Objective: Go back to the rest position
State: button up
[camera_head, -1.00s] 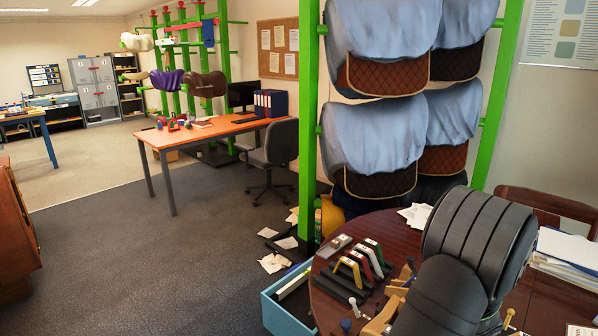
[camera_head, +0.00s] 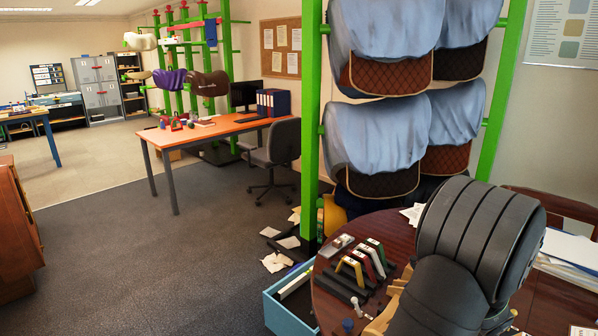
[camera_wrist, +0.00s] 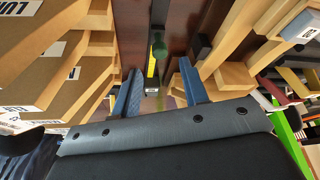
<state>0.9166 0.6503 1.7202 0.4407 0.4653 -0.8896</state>
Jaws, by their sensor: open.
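My gripper (camera_wrist: 160,95) shows in the wrist view as two blue fingers set well apart, one on each side of the middle. It is open, and I see nothing held between the fingers. Beyond them lies a dark red-brown table top with a dark green and yellow object (camera_wrist: 157,55) near the top middle. In the head view my dark arm covers the lower right, in front of the round table (camera_head: 345,310), and hides the gripper.
Several coloured gullet pieces (camera_head: 362,262) lie on the round table. A blue crate (camera_head: 290,318) stands on the floor beside it. Wooden racks with labelled boxes (camera_wrist: 50,80) stand close by in the wrist view. A green rack (camera_head: 311,130) holds blue-draped saddle pads. Open carpet lies left.

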jog(key=v, duration=1.3)
jog(key=x, duration=1.8)
jog(key=shift+f, duration=0.15)
jog(key=w+d, duration=0.5)
jog(key=w+d+r, duration=0.1)
jog(key=w+d, duration=0.1)
jog(key=shift+w+d, duration=0.35)
jog(key=shift+d, duration=0.05)
jog(key=v, duration=1.5)
jog(key=shift+s+r, duration=0.15)
jog(key=shift+r, duration=0.2)
jog(key=shift+a, duration=0.1)
